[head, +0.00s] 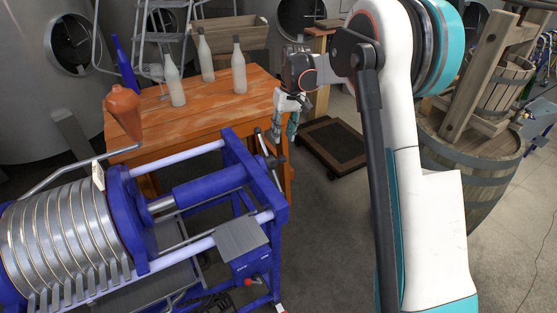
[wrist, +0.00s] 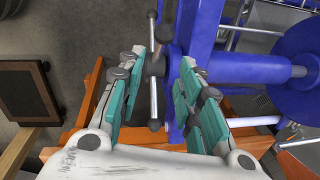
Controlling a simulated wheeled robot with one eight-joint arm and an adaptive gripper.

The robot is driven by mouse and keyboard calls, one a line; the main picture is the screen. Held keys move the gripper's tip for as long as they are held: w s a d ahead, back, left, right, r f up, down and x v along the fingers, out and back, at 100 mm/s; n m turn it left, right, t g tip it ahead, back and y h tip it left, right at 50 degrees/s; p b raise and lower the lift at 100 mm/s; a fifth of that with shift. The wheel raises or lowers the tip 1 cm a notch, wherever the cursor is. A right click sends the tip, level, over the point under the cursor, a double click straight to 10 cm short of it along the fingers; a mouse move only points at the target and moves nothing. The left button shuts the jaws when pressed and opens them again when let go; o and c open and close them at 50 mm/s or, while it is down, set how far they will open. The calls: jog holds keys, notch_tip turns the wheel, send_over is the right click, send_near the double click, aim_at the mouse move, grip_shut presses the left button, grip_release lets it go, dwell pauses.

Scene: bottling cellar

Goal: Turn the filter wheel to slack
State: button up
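The plate filter has a blue end frame (head: 232,150) and a stack of round grey plates (head: 65,245) at the left in the head view. Its filter wheel (head: 271,163) is a set of dark bars with round ends on the outer side of that frame. In the wrist view the wheel (wrist: 154,100) shows a bar and hub between my teal fingers. My gripper (head: 286,122) is at the wheel, partly hidden by its own links in the head view. The wrist view shows my gripper (wrist: 162,62) open, one finger on each side of the bar. I cannot tell whether either finger touches it.
A wooden table (head: 195,105) with several bottles (head: 239,68) and an orange-brown funnel-like vessel (head: 124,110) stands close behind the wheel. A dark-topped low dolly (head: 332,145) lies on the floor to the right. A barrel (head: 470,160) with a press stands further right.

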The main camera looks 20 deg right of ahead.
aim_at(278, 161)
jog(key=f, duration=0.4)
jog(key=a+f+b, duration=0.1)
jog(key=f, duration=0.3)
jog(key=f+b, duration=0.1)
jog(key=f, duration=0.3)
jog(key=shift+s+a+f, duration=0.1)
jog(key=shift+a+f, duration=0.15)
jog(key=shift+a, duration=0.15)
grip_shut()
